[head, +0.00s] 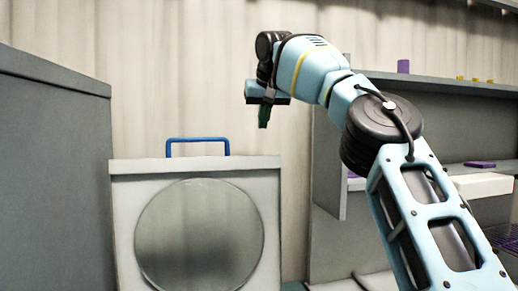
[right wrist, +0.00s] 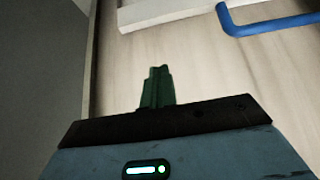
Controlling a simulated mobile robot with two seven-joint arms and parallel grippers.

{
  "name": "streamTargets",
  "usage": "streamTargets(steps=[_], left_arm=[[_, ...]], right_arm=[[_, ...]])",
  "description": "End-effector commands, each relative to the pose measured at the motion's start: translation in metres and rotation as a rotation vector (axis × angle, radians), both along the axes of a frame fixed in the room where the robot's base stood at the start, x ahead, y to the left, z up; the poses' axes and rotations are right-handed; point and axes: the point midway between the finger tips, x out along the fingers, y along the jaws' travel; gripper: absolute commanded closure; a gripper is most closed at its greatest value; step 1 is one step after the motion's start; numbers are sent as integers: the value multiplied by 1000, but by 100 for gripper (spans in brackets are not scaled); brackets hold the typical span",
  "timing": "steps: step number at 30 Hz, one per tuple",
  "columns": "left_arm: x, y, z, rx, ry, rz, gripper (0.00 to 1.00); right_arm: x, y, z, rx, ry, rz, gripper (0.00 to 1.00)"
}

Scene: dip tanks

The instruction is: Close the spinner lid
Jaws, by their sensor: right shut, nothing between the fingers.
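The spinner is a pale box (head: 124,230) with a large round grey disc (head: 200,235) on its front face. A blue bar handle (head: 198,140) stands on the top edge of its flat, pale lid-like top band (head: 140,164); I cannot tell whether this is the lid open or shut. My right gripper (head: 264,117) is above and to the right of the handle, apart from it. Its green fingers (right wrist: 157,88) are shut together and empty, and the blue handle (right wrist: 268,24) shows at the upper right of the right wrist view. My left gripper is not in view.
A tall grey cabinet (head: 50,180) stands left of the spinner. At the right, a grey shelf unit (head: 328,180) holds a purple cylinder (head: 403,66) and small yellow pieces. A pale corrugated wall (head: 130,80) is behind.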

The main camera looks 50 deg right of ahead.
Motion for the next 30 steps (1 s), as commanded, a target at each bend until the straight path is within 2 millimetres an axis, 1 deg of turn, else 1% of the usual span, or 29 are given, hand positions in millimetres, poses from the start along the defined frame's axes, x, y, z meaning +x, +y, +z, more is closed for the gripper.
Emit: streamTargets(steps=[4,8,13,21,23,30], left_arm=[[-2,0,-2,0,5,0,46],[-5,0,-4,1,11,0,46],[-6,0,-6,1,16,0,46],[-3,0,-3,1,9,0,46],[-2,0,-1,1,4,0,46],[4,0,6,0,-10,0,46]], right_arm=[[3,-3,-6,0,2,0,100],[10,-9,-21,0,5,0,100],[24,-20,-46,0,5,-1,100],[45,-39,-87,1,3,-1,100],[39,-34,-80,0,-3,3,100],[27,-24,-79,1,-3,2,100]])
